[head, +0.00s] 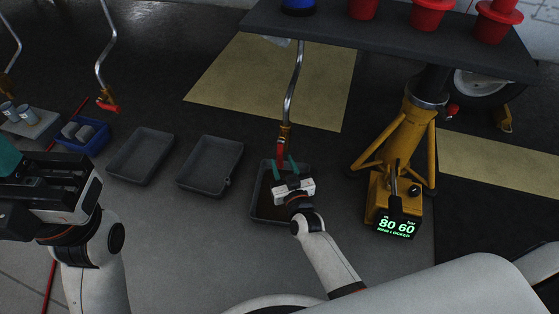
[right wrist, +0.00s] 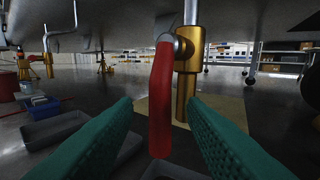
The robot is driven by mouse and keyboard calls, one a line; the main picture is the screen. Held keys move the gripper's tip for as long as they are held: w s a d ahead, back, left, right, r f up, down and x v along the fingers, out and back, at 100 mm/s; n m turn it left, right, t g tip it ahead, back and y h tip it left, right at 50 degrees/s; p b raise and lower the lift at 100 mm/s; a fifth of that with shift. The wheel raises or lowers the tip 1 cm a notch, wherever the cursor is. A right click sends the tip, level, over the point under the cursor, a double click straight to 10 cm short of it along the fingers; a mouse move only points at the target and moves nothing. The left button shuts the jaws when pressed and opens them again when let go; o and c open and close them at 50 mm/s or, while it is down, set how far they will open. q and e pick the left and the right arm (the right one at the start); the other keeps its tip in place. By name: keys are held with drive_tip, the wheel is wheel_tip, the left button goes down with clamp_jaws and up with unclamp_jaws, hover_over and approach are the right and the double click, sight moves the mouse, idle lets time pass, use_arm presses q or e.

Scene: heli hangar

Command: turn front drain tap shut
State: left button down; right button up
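A drain tap with a brass body (head: 285,132) hangs on a bent metal pipe at the centre of the head view. Its red lever handle (head: 281,152) points downward. In the right wrist view the red lever (right wrist: 161,100) hangs beside the brass body (right wrist: 188,65). My right gripper (head: 286,163) is open, its teal fingers pointing at the lever. In the right wrist view the lever shows between the fingertips (right wrist: 160,103), with a gap on each side; contact is not visible. My left gripper (head: 10,160) is at the left edge, only partly in view.
A grey tray (head: 256,207) lies below the tap, with two more trays (head: 141,155) (head: 211,165) to its left. A yellow jack (head: 402,150) with a lit display stands to the right. A dark shelf (head: 390,40) carries red items. Another red-handled tap (head: 108,104) hangs at left.

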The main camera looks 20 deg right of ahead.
sight(281, 159)
drive_tip(key=shift+w+b, duration=0.55)
drive_tip(key=shift+w, duration=1.25)
clamp_jaws()
